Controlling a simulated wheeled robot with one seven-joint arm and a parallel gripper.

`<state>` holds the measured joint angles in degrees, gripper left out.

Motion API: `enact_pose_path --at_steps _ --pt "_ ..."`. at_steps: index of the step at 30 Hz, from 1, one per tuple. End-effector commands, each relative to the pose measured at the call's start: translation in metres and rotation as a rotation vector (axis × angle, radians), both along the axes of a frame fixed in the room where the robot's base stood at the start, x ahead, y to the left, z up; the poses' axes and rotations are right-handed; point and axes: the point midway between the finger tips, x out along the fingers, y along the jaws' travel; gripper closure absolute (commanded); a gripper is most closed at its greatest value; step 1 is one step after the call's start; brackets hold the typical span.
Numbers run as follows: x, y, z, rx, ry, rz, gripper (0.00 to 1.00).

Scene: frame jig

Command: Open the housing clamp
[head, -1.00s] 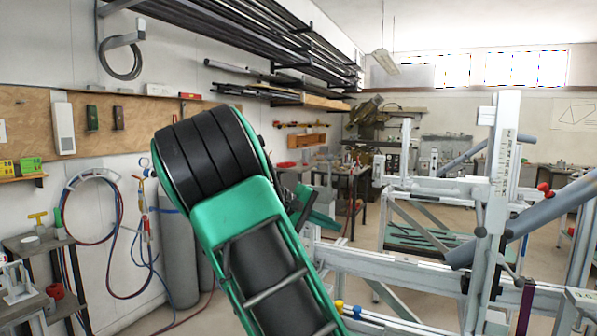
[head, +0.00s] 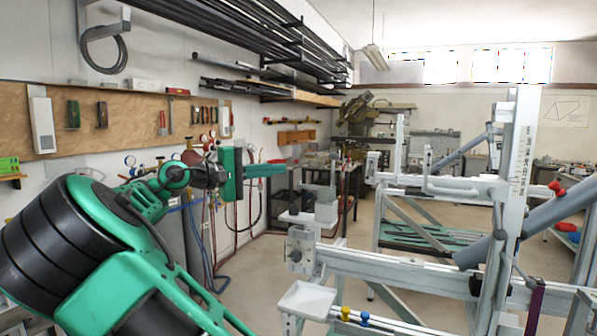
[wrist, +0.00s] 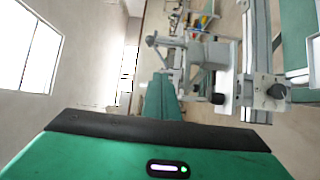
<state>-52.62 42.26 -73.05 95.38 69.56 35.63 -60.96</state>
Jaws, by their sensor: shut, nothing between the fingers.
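The white metal frame jig (head: 400,268) fills the right half of the head view, with a tall upright (head: 517,150) and a long horizontal beam. A block with a dark knob (head: 299,250) sits at the beam's left end; I cannot tell which fitting is the housing clamp. The jig's grey fittings show sideways in the wrist view (wrist: 222,70). My gripper (head: 278,170) is green, shut and empty. It is in the air left of the upright and appears above the beam's left end. Its fingers (wrist: 162,82) show in the wrist view, apparently touching nothing.
A white tray (head: 306,299) and yellow (head: 345,313) and blue knobs stand by the beam's near left end. A thick grey tube (head: 555,215) slants across the right. Hoses and gas cylinders line the left wall. Pipe racks (head: 230,40) hang above. Open floor lies behind the beam.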

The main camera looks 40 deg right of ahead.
Motion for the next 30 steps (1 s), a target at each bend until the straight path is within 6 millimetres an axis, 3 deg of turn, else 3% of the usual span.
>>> enact_pose_path --at_steps 5,17,24,30 --pt "-0.005 -0.022 -0.001 0.002 0.002 -0.001 1.00" --pt "-0.019 -0.094 -0.001 0.003 0.000 -0.001 1.00" --pt "-0.044 -0.110 -0.001 0.003 -0.001 0.002 1.00" --pt "-0.051 -0.115 -0.001 0.001 0.000 0.002 1.00"
